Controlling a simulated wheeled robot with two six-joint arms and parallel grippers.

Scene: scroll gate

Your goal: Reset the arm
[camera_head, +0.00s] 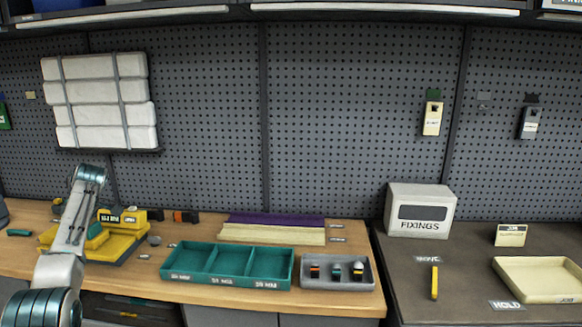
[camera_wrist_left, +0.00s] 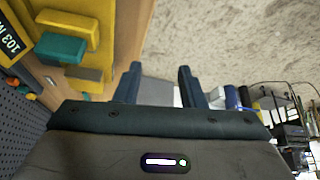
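My left arm (camera_head: 75,215) rises from the lower left of the head view, bent at a joint near the yellow fixture. Its gripper cannot be made out there. In the left wrist view my left gripper (camera_wrist_left: 160,69) shows two dark fingers apart, with nothing between them. The yellow fixture (camera_wrist_left: 88,22) with a teal block (camera_wrist_left: 60,48) is at the upper left of that view, apart from the fingers. In the head view the yellow fixture (camera_head: 122,243) stands on the wooden bench, partly behind my arm. My right gripper is in neither view.
A teal three-compartment tray (camera_head: 228,265) and a grey tray (camera_head: 337,271) with small coloured parts sit on the wooden bench (camera_head: 190,229). The dark bench at right holds a FIXINGS box (camera_head: 420,210), a yellow bar (camera_head: 434,282) and a cream tray (camera_head: 538,279). Pegboard stands behind.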

